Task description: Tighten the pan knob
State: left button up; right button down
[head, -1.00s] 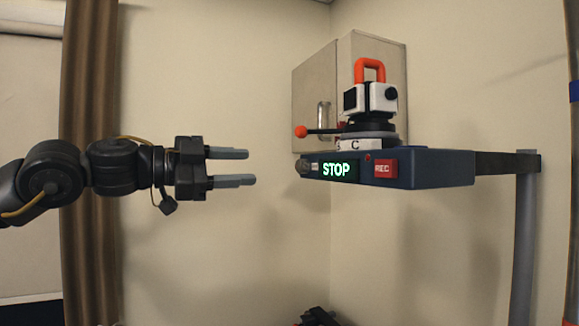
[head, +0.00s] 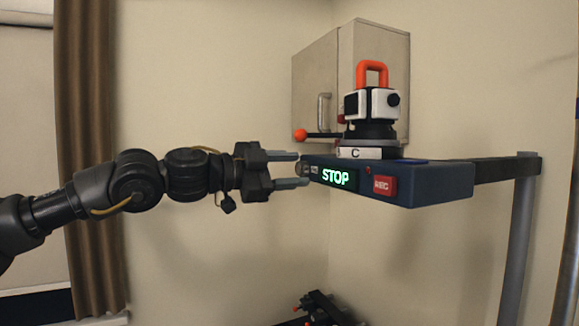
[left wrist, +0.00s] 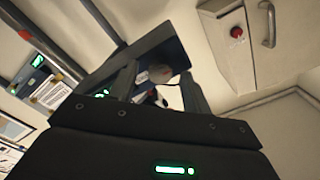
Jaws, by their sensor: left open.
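A small grey round knob (head: 303,168), which I take for the pan knob, sits on the left end of the dark blue box (head: 435,186). My left gripper (head: 299,169) is open, with its fingers pointing right, one above and one below the knob. In the head view the fingertips overlap the knob's area; I cannot tell whether they touch it. In the left wrist view a grey round end (left wrist: 160,73) shows between the two fingers. A white and black device (head: 371,103) with an orange handle stands on the box. My right gripper is not seen.
A lever with an orange ball (head: 300,135) juts left above the knob, close over my upper finger. A grey post (head: 515,240) carries the box at the right. A beige cabinet (head: 315,75) is behind. A dark object with red parts (head: 322,306) lies low.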

pick_arm(q)
jog(key=shift+c, duration=0.2)
jog(key=c, duration=1)
jog(key=shift+o, duration=0.2)
